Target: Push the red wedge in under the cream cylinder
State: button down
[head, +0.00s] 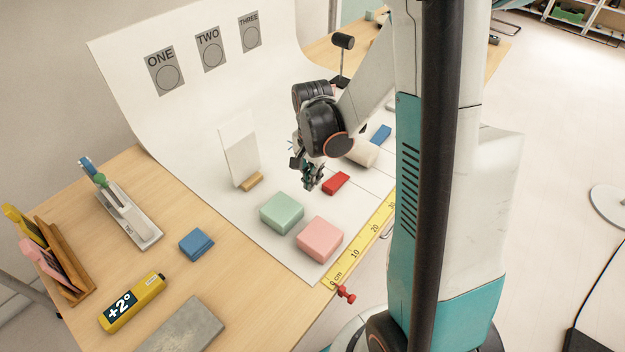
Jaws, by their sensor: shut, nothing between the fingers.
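The red wedge (336,183) lies on the white sheet, near its right side. The cream cylinder (361,154) lies on its side behind the wedge, a little up and to the right, partly hidden by my arm. A gap seems to show between the two. My gripper (311,184) is shut and empty, just to the left of the red wedge and low over the sheet. I cannot tell whether its fingertips touch the wedge.
A green block (282,212) and a pink block (320,238) stand in front. A white upright panel (239,153) with a tan block (252,181) is to the left. A blue piece (381,134) lies behind the cylinder. A yellow ruler (362,245) runs along the right edge.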

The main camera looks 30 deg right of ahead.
aim_at(334, 181)
notch_tip(334, 181, down, 10)
jog(key=b, duration=0.4)
jog(key=shift+f, duration=0.25)
jog(key=d, duration=0.1)
jog(key=w+d, duration=0.1)
jog(key=shift+d+r, duration=0.3)
jog(key=shift+w+d+r+b, duration=0.1)
jog(key=shift+w+d+b, duration=0.1)
jog(key=shift+d+b, duration=0.3)
jog(key=shift+d, duration=0.2)
jog(key=d, duration=0.2)
jog(key=w+d, duration=0.1)
jog(key=d, duration=0.1)
jog(key=w+d, duration=0.1)
jog(key=d, duration=0.1)
jog(key=shift+w+d, duration=0.2)
jog(key=shift+a, duration=0.1)
